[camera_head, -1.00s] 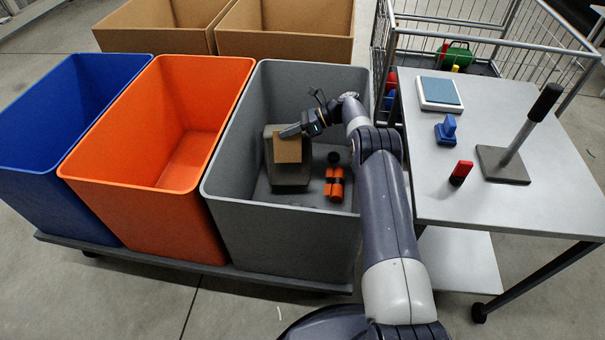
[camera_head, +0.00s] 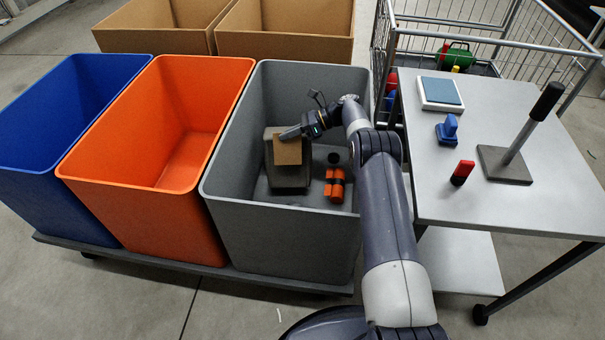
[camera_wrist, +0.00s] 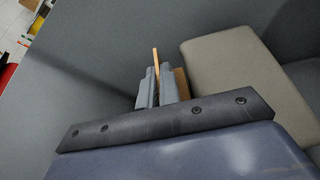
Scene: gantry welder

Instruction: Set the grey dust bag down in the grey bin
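The grey dust bag (camera_head: 289,181) is inside the grey bin (camera_head: 285,233), towards its left side. A tan card collar (camera_head: 287,151) shows on the bag's face. My gripper (camera_head: 291,132) reaches down into the bin at the top of the bag. In the wrist view my gripper (camera_wrist: 158,88) has the thin tan collar edge between its two fingers, shut on it. The bag's grey-beige body (camera_wrist: 245,70) shows to the right there. I cannot tell whether the bag's underside touches the bin floor.
An orange-and-black object (camera_head: 335,184) lies in the grey bin, right of the bag. The orange bin (camera_head: 150,215) and blue bin (camera_head: 55,205) stand to the left. A grey table (camera_head: 500,215) with several items stands right. Cardboard boxes (camera_head: 285,47) are behind.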

